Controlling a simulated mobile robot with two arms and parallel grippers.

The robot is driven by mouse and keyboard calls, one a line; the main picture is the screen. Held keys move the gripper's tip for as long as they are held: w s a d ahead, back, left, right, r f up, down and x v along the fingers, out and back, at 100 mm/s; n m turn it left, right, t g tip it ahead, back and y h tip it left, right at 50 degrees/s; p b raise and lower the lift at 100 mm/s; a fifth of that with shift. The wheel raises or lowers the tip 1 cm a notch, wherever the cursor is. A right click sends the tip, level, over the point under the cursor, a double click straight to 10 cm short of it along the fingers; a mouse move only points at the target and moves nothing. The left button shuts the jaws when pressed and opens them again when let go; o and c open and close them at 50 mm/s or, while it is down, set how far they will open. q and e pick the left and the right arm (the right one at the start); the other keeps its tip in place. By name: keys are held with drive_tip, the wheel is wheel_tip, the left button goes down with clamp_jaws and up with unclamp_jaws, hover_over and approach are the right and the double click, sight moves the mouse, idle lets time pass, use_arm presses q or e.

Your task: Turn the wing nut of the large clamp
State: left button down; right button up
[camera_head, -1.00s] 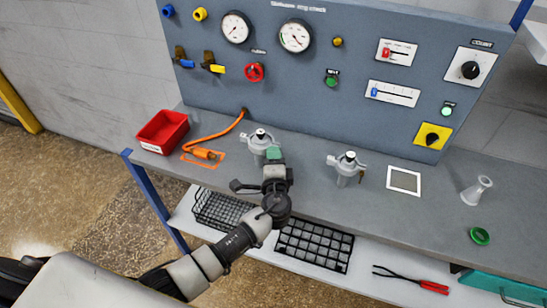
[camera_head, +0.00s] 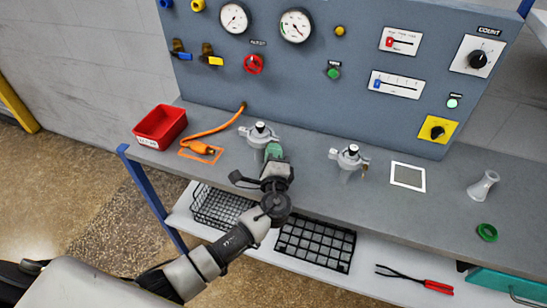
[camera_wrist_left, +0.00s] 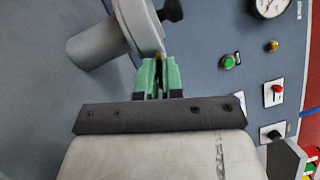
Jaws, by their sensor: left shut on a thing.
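A grey metal clamp (camera_head: 258,135) with a black-topped centre sits on the bench at the left. A second, similar clamp (camera_head: 349,160) stands to its right, with a small brass wing nut (camera_head: 365,170) on its right side. My left gripper (camera_head: 273,150), with green fingertips, is at the front right of the left clamp. In the left wrist view the green fingers (camera_wrist_left: 158,72) are closed together at the edge of the clamp (camera_wrist_left: 138,28). A sliver of brass, the wing nut (camera_wrist_left: 158,55), shows at their tips; the fingers hide most of it. My right gripper is not in view.
A red bin (camera_head: 160,126) and an orange cable (camera_head: 208,145) lie left of the clamps. A white-framed square (camera_head: 407,177), a grey funnel-shaped part (camera_head: 483,185) and a green ring (camera_head: 487,232) are to the right. The gauge panel (camera_head: 300,80) rises behind.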

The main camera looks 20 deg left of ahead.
use_arm(q)
drive_tip(key=m+b, duration=0.1)
drive_tip(key=m+t+b, duration=0.1)
drive_tip(key=m, duration=0.1)
drive_tip(key=shift+f, duration=0.35)
drive_tip(key=m+b, duration=0.1)
drive_tip(key=m, duration=0.1)
drive_tip(key=m+t+h+b, duration=0.1)
drive_tip(key=m+b, duration=0.1)
drive_tip(key=shift+a+m+h, duration=0.1)
drive_tip(key=shift+m+h, duration=0.2)
drive_tip(key=m+h+b, duration=0.1)
drive_tip(key=m, duration=0.1)
drive_tip(key=m+t+h, duration=0.1)
drive_tip(key=m, duration=0.1)
drive_tip(key=shift+a+m+t+b, duration=0.1)
drive_tip(key=shift+m+t+b, duration=0.2)
drive_tip(key=shift+m+b, duration=0.1)
drive_tip(key=shift+r+m+h+b, duration=0.1)
drive_tip(key=shift+m+h+b, duration=0.2)
drive_tip(key=shift+m+h, duration=0.55)
drive_tip(key=shift+m+h+b, duration=0.25)
drive_tip(key=shift+m+h, duration=0.1)
drive_tip(key=shift+m, duration=0.9)
drive_tip(key=c, duration=1.3)
unclamp_jaws()
drive_tip(key=shift+o, duration=0.2)
